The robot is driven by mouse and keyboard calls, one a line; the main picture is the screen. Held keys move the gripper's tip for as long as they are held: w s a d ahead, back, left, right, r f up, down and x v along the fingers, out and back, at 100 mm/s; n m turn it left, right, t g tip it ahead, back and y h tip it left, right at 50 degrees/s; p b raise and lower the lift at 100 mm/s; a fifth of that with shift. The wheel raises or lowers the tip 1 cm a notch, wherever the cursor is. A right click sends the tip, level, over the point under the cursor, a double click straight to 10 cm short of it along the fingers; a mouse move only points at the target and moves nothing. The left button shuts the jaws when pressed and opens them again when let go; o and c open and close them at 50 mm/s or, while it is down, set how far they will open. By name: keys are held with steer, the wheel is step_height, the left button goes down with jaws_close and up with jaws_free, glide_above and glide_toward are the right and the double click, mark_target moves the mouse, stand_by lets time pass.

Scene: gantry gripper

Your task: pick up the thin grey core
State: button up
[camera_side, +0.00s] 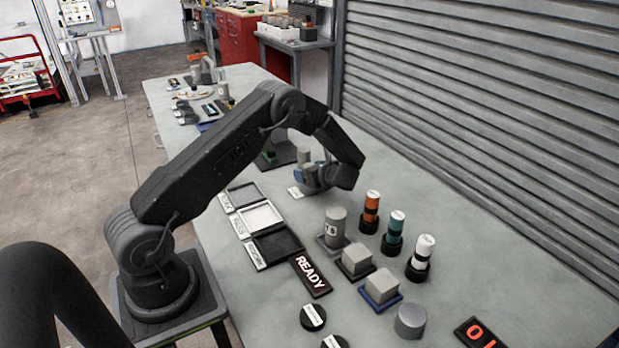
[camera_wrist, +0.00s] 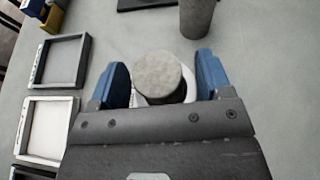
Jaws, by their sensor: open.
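My gripper (camera_wrist: 160,80) is open, with a blue finger on each side of a short-looking grey cylinder (camera_wrist: 158,76), seen from above in the wrist view. A gap shows at the right finger; contact on the left is unclear. A white patch shows around the cylinder's lower part. A second grey cylinder (camera_wrist: 197,18) stands upright beyond the right finger. In the side view my gripper (camera_side: 312,178) is low over the table, with a grey cylinder (camera_side: 305,156) showing behind it. The frames do not clearly show which cylinder is the thin core.
Shallow trays (camera_wrist: 62,62) lie left of my gripper in the wrist view. In the side view, a labelled grey cylinder (camera_side: 336,224), grey blocks (camera_side: 357,258) and banded posts (camera_side: 371,212) stand nearer the camera. A ribbed shutter (camera_side: 480,130) borders the table's right.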

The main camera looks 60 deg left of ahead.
steer(key=shift+c, duration=0.2)
steer(key=c, duration=1.1)
steer(key=shift+r, duration=0.1)
steer(key=shift+c, duration=0.5)
steer(key=shift+r, duration=0.1)
